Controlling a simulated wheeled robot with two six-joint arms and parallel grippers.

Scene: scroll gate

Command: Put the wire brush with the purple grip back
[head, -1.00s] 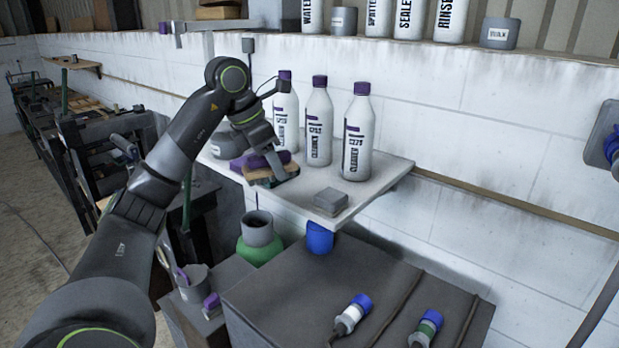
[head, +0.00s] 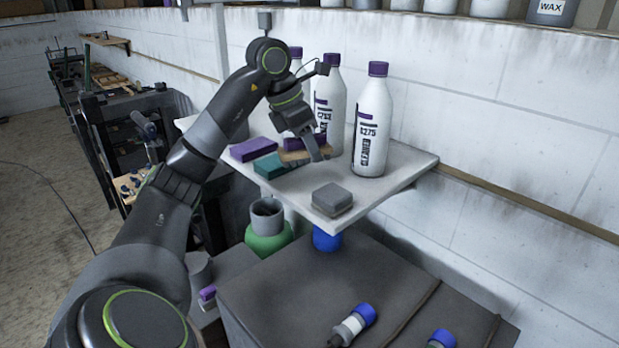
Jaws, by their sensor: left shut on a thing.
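The wire brush (head: 294,157), with a tan body and a purple grip on top, is at the wall shelf (head: 392,183), in front of the white bottles. My left gripper (head: 315,148) is shut on it from above, and a finger covers its right part. I cannot tell whether the brush touches the shelf top. A purple block (head: 253,149) and a teal block (head: 271,165) lie just left of the brush. My right gripper is not in view.
White bottles with purple caps (head: 371,125) stand close behind and right of my gripper. A grey block (head: 332,198) lies near the shelf's front corner. Below are a green-and-grey container (head: 268,236) and a dark bench top (head: 290,290) with blue-ended tools (head: 354,323).

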